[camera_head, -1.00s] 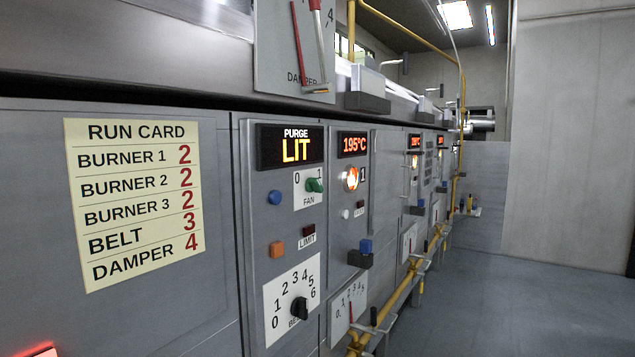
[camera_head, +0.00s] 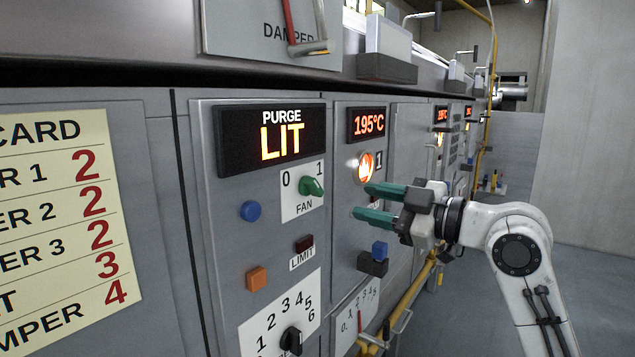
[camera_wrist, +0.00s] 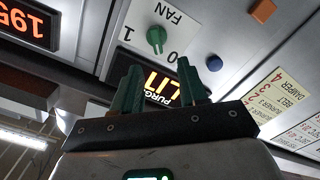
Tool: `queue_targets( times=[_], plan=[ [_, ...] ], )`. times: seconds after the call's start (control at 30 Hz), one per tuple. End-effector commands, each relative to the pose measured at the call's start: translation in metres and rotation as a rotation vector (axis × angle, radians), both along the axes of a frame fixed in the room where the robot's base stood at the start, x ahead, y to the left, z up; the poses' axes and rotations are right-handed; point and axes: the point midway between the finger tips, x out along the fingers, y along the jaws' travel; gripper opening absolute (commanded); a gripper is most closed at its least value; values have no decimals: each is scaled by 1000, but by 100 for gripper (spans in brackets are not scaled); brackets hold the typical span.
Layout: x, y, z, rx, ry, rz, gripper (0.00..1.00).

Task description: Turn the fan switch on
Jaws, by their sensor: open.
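The fan switch (camera_head: 312,186) is a green knob on a white plate marked 0 at left, 1 at right and FAN below. Which mark the knob points to is hard to tell. It also shows upside down in the wrist view (camera_wrist: 156,38), beyond the fingertips. My gripper (camera_head: 361,200) has green fingers and is open and empty. It points left, to the right of the fan switch and apart from it in the head view. In the wrist view my gripper (camera_wrist: 159,66) has its fingers spread below the knob in the picture.
A PURGE display (camera_head: 270,138) reading LIT is above the switch. A blue button (camera_head: 250,211), an orange button (camera_head: 257,279) and a black dial (camera_head: 291,340) share the panel. A yellow pipe (camera_head: 418,283) runs low along the front. Floor at right is clear.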

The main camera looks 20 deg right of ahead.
Motion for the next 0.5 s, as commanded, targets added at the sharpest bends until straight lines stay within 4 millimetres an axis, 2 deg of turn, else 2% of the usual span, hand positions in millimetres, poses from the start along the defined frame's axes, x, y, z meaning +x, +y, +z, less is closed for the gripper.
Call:
queue_targets(
  times=[0.23, 0.5],
  plan=[
    [13, 10, 9, -10, -14, 10, 43],
    [53, 38, 9, -10, -12, 7, 43]
  ],
)
